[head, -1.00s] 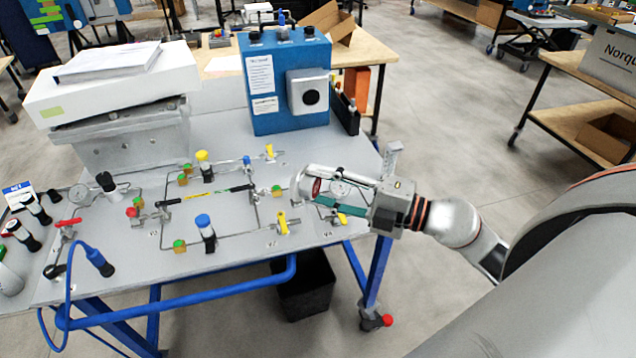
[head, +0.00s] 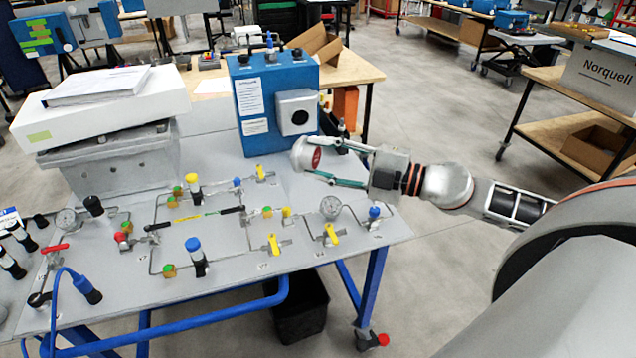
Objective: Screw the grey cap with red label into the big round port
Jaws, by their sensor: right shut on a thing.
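My right gripper (head: 334,164) is shut on the grey cap with red label (head: 303,156). It holds the cap in the air by its fingertips, with the red label facing the fingers. The blue box (head: 251,88) stands at the back of the grey table. The big round port (head: 299,117), a dark hole in a light square plate, is on its front face. The cap is below the port in the picture, apart from it as far as I can tell. My left gripper is not in view.
The grey table (head: 330,262) carries pipework with valves, yellow handles and gauges (head: 330,207). A white box with papers (head: 95,105) is at the left. A wooden table (head: 357,68) stands behind the blue box. Floor to the right is open.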

